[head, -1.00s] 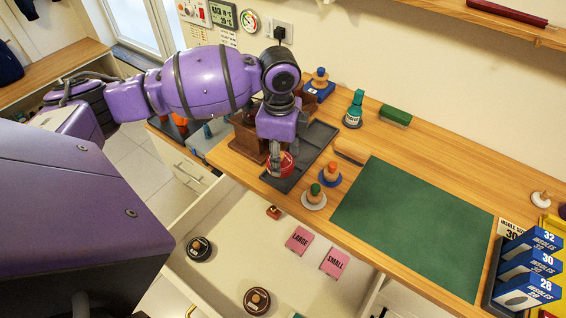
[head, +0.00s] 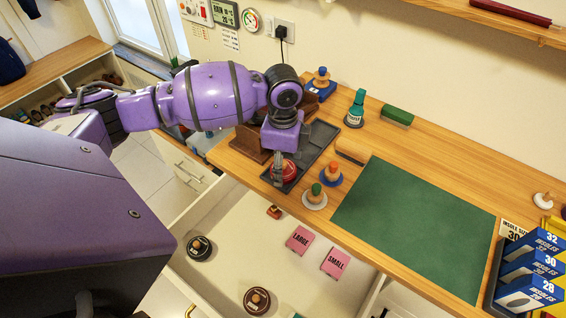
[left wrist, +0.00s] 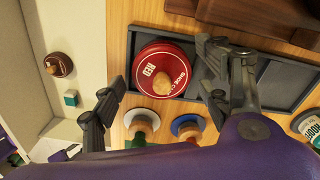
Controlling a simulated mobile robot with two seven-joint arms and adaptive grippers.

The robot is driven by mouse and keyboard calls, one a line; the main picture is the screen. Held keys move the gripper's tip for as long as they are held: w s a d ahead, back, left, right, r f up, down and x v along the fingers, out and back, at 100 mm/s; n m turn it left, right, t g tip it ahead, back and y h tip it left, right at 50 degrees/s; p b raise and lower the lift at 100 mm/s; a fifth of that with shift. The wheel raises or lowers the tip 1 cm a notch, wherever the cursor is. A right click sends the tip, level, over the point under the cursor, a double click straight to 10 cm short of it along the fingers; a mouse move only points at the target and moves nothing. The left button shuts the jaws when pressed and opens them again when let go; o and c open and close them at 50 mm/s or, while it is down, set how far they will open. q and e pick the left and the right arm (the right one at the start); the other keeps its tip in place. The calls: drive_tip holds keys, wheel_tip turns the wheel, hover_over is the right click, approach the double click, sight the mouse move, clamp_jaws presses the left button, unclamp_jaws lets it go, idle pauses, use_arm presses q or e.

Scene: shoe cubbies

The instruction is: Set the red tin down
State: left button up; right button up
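The red tin (head: 287,174) is round, with a lid lettered "RED" and "SHOE C…" in the left wrist view (left wrist: 160,72). It sits in the near-left end of the dark divided tray (head: 318,138), lid up. My left gripper (head: 279,167) is over the tin, pointing down. In the left wrist view its two fingers (left wrist: 160,88) are spread, one on each side of the tin, with slight gaps showing. Part of the tin is hidden by a finger in the head view. My right gripper is not in view.
Two wooden-knobbed applicators, green-topped (head: 315,195) and orange-topped (head: 331,174), stand just right of the tray. Below is an open drawer (head: 235,230) with dark tins and pink cards. The green mat (head: 415,225) is clear.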

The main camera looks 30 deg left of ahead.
use_arm(q)
drive_tip(key=shift+r, duration=0.1)
wheel_tip(320, 180, up, 12)
drive_tip(key=shift+p, duration=0.3)
drive_tip(key=shift+s, duration=0.1)
idle(0.7)
